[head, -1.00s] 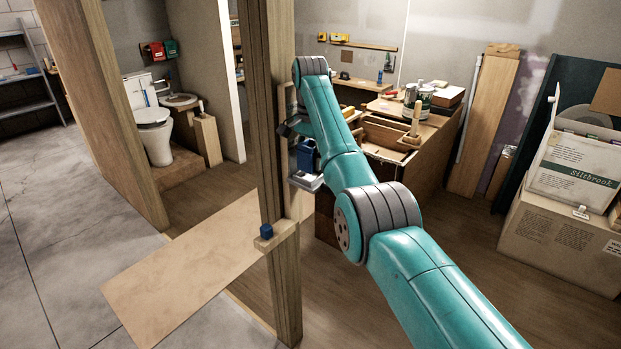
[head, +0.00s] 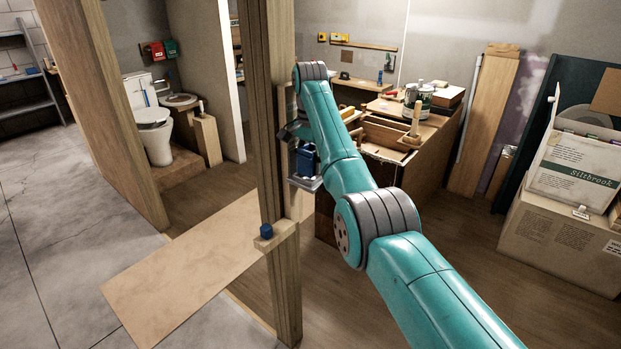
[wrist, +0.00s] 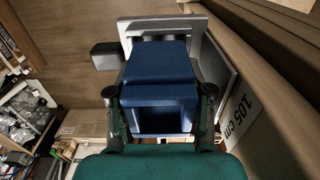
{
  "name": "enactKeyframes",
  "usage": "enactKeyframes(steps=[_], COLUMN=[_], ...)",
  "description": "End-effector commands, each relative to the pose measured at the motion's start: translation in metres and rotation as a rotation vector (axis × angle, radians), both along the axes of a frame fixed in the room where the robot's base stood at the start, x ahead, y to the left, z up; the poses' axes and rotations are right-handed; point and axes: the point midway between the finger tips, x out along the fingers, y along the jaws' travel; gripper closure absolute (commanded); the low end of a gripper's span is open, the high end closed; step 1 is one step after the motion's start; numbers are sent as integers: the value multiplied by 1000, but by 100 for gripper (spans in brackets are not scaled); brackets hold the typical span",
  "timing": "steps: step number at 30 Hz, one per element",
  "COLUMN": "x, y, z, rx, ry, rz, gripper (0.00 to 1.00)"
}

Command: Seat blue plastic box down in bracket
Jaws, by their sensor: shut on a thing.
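The blue plastic box (head: 307,161) is upright beside the wooden post, just above the grey metal bracket (head: 305,184). My gripper (head: 299,133) is shut on the box from above, partly hidden by my arm. In the wrist view the blue box (wrist: 163,75) fills the middle, with one finger of my gripper (wrist: 159,97) on each side. The pale bracket (wrist: 137,26) frames the box behind and along the right side. The box appears within the bracket's outline; whether its underside touches the bracket floor is hidden.
The wooden post (head: 263,100) stands close beside the bracket. A small blue object (head: 267,231) sits on a wooden ledge lower on the post. A workbench (head: 430,150) with cans and tools stands behind my arm. A label reading 105 cm (wrist: 236,118) is beside the bracket.

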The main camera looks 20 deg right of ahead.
Motion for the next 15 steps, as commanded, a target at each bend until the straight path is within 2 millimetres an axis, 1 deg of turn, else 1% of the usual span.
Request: enactKeyframes(steps=[15], x=[0], y=[0], z=[-5], rx=[0], ry=[0], rz=[0], gripper=[98])
